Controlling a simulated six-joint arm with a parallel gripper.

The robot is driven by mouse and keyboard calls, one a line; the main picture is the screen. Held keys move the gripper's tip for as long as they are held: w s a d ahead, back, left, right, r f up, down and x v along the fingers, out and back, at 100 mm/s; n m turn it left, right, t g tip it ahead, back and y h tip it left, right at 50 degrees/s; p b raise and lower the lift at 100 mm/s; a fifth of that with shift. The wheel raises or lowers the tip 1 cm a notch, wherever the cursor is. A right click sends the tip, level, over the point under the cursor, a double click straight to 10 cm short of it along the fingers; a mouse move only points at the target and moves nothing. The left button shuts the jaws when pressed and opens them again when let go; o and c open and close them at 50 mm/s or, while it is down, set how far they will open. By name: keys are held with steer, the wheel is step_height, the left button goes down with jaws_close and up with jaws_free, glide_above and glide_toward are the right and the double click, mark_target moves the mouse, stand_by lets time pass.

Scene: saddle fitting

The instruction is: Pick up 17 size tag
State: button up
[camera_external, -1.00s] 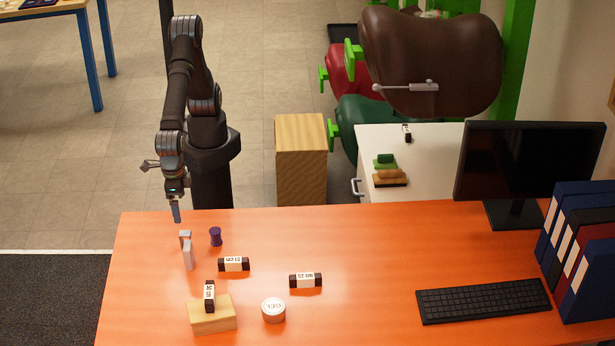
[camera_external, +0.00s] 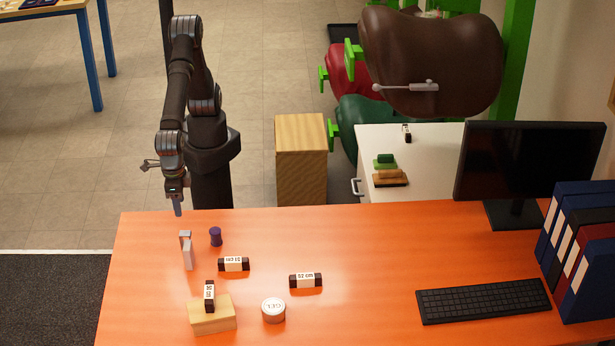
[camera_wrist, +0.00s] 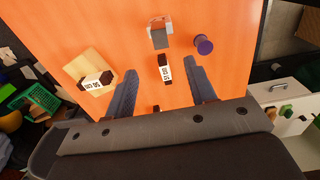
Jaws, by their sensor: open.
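Dark tags with white printed labels lie on the orange desk. One tag (camera_external: 233,264) lies flat near the purple spool; its small, inverted print may read 17 cm. In the wrist view this tag (camera_wrist: 164,70) lies between the fingers' lines, well beyond the tips. A second tag (camera_external: 305,280) lies to its right, and a third tag (camera_external: 209,296) rests on a wooden block (camera_external: 212,317). My gripper (camera_external: 178,209) hangs above the desk's back left edge, apart from every tag. In the wrist view my gripper (camera_wrist: 157,75) is open and empty.
A grey upright stand (camera_external: 187,252) and a purple spool (camera_external: 215,236) are close to the first tag. A round white-lidded tin (camera_external: 273,310) is in front. A keyboard (camera_external: 483,300), monitor (camera_external: 528,165) and binders (camera_external: 580,245) fill the right. The desk's middle is clear.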

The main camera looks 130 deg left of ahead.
steer(key=w+a+r+g+h, duration=0.2)
steer(key=w+a+g+h, duration=0.1)
steer(key=w+a, duration=0.15)
glide_toward(185, 233)
steer(key=shift+m, duration=0.3)
steer(key=x, duration=0.5)
steer(key=shift+w+d+f, duration=0.15)
steer(key=shift+f, duration=0.05)
steer(key=x, duration=0.5)
steer(key=shift+s, duration=0.2)
jaws_close()
